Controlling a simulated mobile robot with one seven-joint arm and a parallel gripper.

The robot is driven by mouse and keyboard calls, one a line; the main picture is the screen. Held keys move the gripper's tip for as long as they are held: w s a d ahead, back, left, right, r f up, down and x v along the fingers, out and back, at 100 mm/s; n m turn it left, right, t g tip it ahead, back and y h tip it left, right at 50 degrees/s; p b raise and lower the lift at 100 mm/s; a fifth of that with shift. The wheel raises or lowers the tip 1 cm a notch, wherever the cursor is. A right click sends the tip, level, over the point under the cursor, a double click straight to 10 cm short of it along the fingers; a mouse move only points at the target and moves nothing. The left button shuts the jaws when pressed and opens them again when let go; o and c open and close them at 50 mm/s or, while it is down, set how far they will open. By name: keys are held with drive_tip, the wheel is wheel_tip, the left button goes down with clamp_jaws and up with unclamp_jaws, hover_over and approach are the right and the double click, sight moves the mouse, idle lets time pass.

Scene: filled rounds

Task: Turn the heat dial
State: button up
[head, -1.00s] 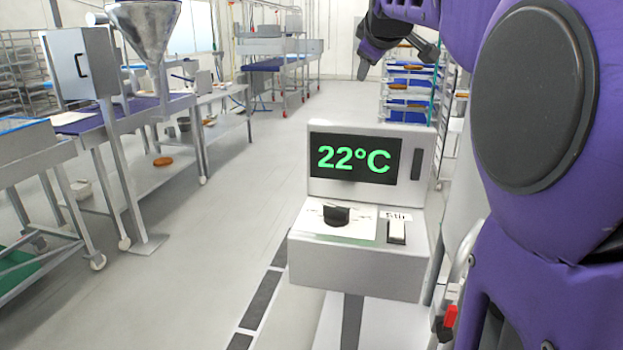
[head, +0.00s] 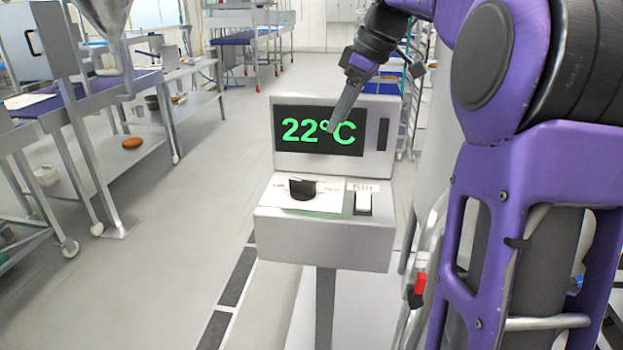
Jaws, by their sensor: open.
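The heat dial is a black knob (head: 302,188) on a white plate, on the sloped top of a grey control box (head: 320,238). Behind it stands a display (head: 290,131) that reads 22°C in green. My gripper (head: 340,122) is in front of the display's right part, above and to the right of the dial, pointing down and apart from the dial. It is open and holds nothing that I see. The fingers are seen nearly edge-on, so the gap between them is hard to see.
A white switch (head: 364,203) with a small label sits right of the dial on the same panel. A steel table (head: 100,97) and a shelf with a round brown item (head: 132,143) stand at the left. The floor (head: 190,205) between is clear.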

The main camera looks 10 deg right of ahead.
sight(308, 182)
drive_tip(key=b+x, duration=0.3)
drive_tip(key=x, duration=1.4)
clamp_jaws()
